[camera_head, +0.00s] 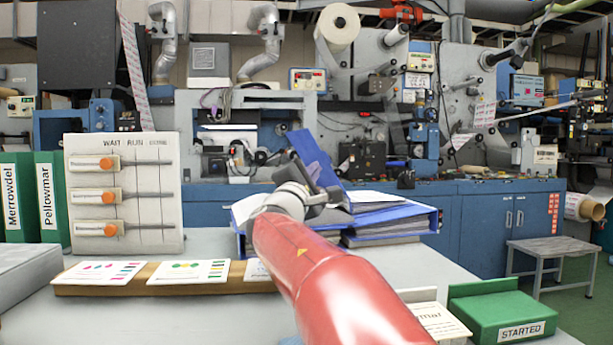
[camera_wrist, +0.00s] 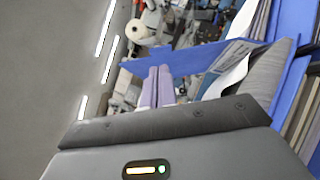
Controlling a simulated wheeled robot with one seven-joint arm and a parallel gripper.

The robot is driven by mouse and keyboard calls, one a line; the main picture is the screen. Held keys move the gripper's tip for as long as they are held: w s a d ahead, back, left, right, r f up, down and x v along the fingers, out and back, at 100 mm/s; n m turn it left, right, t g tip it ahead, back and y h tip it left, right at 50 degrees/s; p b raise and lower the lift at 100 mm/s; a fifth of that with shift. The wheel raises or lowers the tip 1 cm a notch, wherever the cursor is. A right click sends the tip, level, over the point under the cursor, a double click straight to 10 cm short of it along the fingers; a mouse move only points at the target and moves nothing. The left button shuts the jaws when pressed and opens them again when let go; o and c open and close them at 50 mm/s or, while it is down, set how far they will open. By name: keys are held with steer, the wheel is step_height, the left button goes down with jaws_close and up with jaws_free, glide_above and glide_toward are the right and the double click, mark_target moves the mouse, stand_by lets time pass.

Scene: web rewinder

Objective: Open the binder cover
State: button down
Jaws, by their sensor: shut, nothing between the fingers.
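In the head view my red arm and wrist hide the binder's lower left part and most of my gripper (camera_head: 316,170).
Green binders (camera_head: 52,200) stand upright at the left beside a panel with orange-knobbed sliders (camera_head: 122,195). Printed cards lie on a brown strip (camera_head: 125,288) at the front. A green box marked STARTED (camera_head: 500,312) is at the front right. Blue cabinets and machinery stand behind.

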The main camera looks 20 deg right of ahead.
mark_target(324, 154)
steer(key=shift+p+x, duration=0.4)
steer(key=shift+x, duration=1.55)
steer(key=shift+d+r+m+g+p, duration=0.2)
steer(key=shift+r+m+g+p, duration=0.15)
steer(key=shift+r+p, duration=0.2)
steer(key=d+m+p, duration=0.1)
steer(key=d+r+m+g+p, duration=0.2)
steer(key=shift+s+d+y, duration=0.15)
steer(key=shift+d+y, duration=0.25)
